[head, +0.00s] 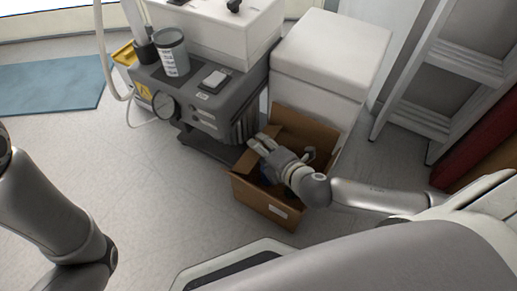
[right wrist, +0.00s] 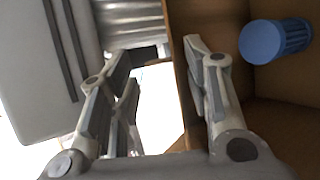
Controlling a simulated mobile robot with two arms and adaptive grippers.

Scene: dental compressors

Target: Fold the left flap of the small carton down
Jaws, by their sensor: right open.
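The small carton (head: 262,203) is an open brown cardboard box on the floor, with a white label on its front. In the right wrist view, my right gripper (right wrist: 165,55) is open, one finger on each side of the upright cardboard (right wrist: 180,85). The cardboard is close to the right finger; contact cannot be told. A blue ribbed cylinder (right wrist: 275,40) is inside the carton. My left arm shows at the left of the head view, its gripper out of frame.
A grey compressor unit (head: 205,100) with a gauge stands just left of and behind the carton. A white cabinet (head: 325,65) is right behind it. A ladder (head: 445,70) leans at the right. The floor at left front is clear.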

